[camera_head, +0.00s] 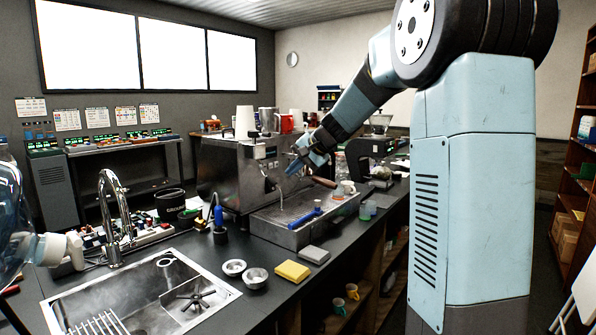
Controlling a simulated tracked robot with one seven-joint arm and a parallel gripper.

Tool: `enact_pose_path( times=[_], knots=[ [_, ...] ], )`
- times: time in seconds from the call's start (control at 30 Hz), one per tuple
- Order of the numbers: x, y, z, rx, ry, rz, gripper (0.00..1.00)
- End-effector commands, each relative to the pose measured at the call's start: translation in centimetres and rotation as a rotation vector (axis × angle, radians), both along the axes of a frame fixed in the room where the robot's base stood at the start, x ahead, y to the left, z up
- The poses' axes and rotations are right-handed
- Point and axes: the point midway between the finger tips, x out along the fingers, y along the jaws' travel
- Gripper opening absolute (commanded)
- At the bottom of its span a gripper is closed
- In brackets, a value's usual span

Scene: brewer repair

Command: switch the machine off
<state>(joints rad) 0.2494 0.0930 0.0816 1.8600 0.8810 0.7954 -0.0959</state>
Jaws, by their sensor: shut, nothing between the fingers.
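The machine is a steel espresso brewer (230,165) standing on the dark counter, left of the picture's middle. A portafilter with a brown handle (325,182) sticks out at its front, above the drip tray (290,228). My gripper (293,170) is in front of the brewer's upper right part, close to its front panel. Its fingers are shut and empty. Whether they touch the panel I cannot tell. The arm hides part of the machine's right side, and I cannot make out the power switch.
A sink with a curved tap (113,215) lies at front left. A yellow sponge (292,271), a grey block (314,254) and two metal bowls lie on the counter. A grinder (372,150) stands right of the brewer. A blue-handled tool (305,218) rests on the tray.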

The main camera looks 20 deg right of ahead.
Motion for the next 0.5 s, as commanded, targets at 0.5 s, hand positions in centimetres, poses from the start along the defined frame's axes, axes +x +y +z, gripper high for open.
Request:
enact_pose_path(
  times=[0.5],
  knots=[
    [-21.0, 2.7, 0.6, -0.401, 0.011, 0.215, 0.0]
  ],
)
